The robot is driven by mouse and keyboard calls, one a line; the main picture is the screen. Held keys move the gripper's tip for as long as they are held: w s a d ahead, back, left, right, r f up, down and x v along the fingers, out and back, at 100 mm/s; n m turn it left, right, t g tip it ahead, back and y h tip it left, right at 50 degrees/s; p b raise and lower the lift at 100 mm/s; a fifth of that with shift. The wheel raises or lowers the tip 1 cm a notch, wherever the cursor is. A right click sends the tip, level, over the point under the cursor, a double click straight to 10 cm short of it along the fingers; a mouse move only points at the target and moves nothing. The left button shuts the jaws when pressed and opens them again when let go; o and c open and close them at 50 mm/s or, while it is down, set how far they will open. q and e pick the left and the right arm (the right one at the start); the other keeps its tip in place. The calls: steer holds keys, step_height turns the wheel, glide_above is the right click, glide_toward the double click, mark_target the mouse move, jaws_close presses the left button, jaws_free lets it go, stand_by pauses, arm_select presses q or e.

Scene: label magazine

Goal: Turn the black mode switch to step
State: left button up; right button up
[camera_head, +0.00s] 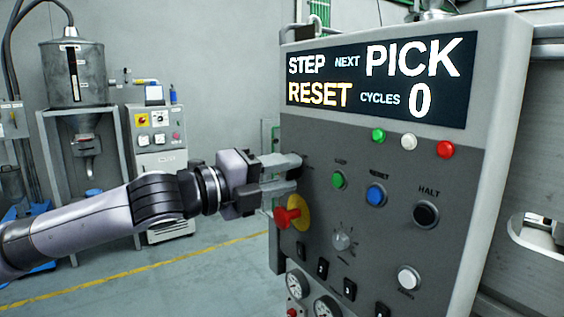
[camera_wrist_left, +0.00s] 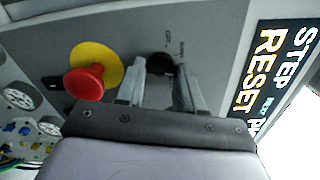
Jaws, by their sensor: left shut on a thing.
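The black mode switch (camera_wrist_left: 160,62) shows in the left wrist view as a dark round knob between my fingertips, with small lettering beside it that is too small to read. The display (camera_head: 380,80) reads STEP, NEXT PICK, RESET and CYCLES 0. My right gripper is in neither view.
A red switch (camera_head: 287,216) on a yellow plate sits just below my left fingers. Green (camera_head: 338,180), blue (camera_head: 376,195) and black HALT (camera_head: 426,214) buttons lie to the right, with a grey knob (camera_head: 342,240) lower down.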

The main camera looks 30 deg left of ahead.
arm_select(q)
steer(key=shift+m+p, duration=0.3)
steer(key=shift+m, duration=0.2)
steer(key=shift+f, duration=0.1)
steer(key=o, duration=1)
steer(key=shift+o, duration=0.2)
steer(key=shift+b+v, duration=1)
steer(key=shift+b, duration=0.25)
steer(key=shift+b+v, duration=2.55)
